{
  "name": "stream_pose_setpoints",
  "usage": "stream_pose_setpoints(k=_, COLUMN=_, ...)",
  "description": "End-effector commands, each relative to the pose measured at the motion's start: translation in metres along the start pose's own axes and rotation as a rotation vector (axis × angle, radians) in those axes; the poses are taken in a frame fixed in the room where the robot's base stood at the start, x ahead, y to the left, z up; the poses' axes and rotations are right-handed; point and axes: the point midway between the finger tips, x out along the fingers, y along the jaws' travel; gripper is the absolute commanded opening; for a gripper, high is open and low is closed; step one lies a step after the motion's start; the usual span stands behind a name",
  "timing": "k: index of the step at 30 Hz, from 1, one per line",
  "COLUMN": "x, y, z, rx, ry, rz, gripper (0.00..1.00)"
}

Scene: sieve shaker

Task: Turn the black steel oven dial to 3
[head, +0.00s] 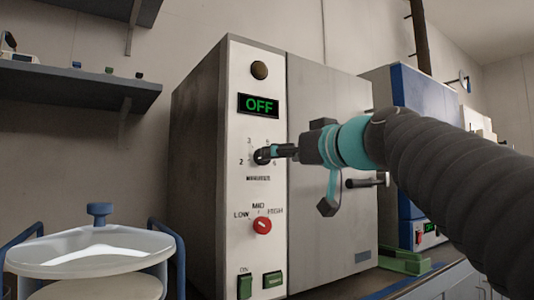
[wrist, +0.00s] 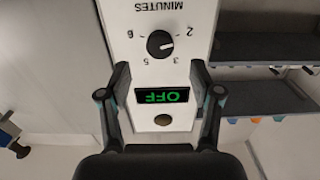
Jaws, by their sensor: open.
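The black dial (wrist: 160,44) sits on the white front panel of the steel oven (head: 200,165). It is labelled MINUTES, with 2, 3, 5 and 6 around it. In the upside-down wrist view its white mark points right, between 2 and 3 and seemingly nearer 2. In the head view the dial (head: 260,157) is partly hidden by my gripper (head: 272,153). My gripper (wrist: 160,68) is open and empty in front of the panel. Its fingers are wide apart, with the dial just beyond the tips; I see no contact.
A green OFF display (head: 259,105) and dark round button (head: 260,70) are above the dial. A red LOW-MID-HIGH knob (head: 262,226) and green switches (head: 245,286) are below. The oven door handle (head: 366,183) is right. A blue-framed vessel (head: 95,250) stands left.

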Motion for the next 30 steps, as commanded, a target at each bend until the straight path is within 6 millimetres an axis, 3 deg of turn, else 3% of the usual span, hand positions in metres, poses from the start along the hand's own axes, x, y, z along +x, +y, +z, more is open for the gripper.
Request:
stream_pose_setpoints(k=3, x=0.024, y=-0.001, z=-0.002, rx=0.001, ry=-0.001, rz=-0.003, gripper=0.64)
stream_pose_setpoints(k=10, x=0.056, y=0.0, z=-0.001, rx=0.001, ry=-0.001, rz=-0.001, gripper=0.64)
stream_pose_setpoints(k=24, x=0.068, y=0.0, z=0.0, rx=0.001, ry=0.0, rz=0.001, gripper=0.64)
stream_pose_setpoints(k=25, x=0.068, y=0.0, z=0.0, rx=0.001, ry=0.0, rz=0.001, gripper=0.62)
stream_pose_setpoints(k=30, x=0.068, y=0.0, z=0.0, rx=0.001, ry=0.0, rz=0.0, gripper=0.19)
